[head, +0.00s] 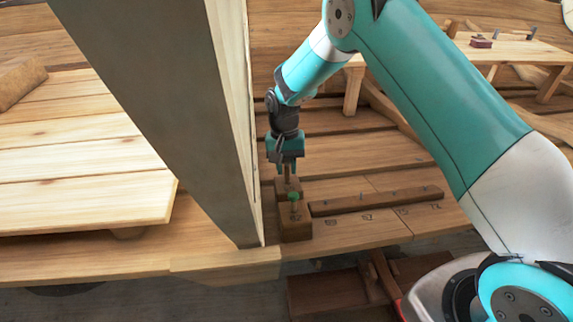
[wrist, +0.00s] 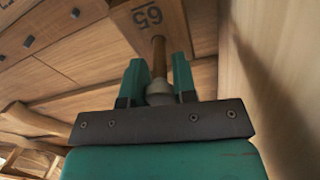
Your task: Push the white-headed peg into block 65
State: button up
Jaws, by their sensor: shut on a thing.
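My gripper (head: 287,162) points down over block 65 (head: 283,188), beside the tall post. In the wrist view its green fingers (wrist: 158,66) are shut on the white-headed peg. The peg's pale grey-white head (wrist: 158,94) sits between the finger bases, and its brown shaft (wrist: 159,52) runs out toward block 65 (wrist: 150,18), marked with its number. The shaft's far end meets the block's face next to the number. How deep it sits, if at all, I cannot tell.
A tall post (head: 165,90) rises close on the left. A dark bar with small pegs (head: 375,200) lies to the right on the numbered plank. A bench (head: 510,52) stands at the back right.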

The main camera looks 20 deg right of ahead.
jog(key=shift+s+f+b, duration=0.25)
jog(key=shift+f+b, duration=0.05)
jog(key=shift+f, duration=0.35)
jog(key=o, duration=1)
jog(key=shift+w+d+r+p, duration=0.1)
jog(key=shift+w+r+p, duration=0.3)
jog(key=shift+r+p, duration=0.7)
jog(key=shift+w+d+r+p, duration=0.1)
jog(key=shift+w+r+p, duration=0.45)
jog(key=shift+r, duration=0.9)
jog(key=shift+w+r+p, duration=0.25)
jog(key=shift+r+p, duration=0.75)
jog(key=shift+r, duration=0.3)
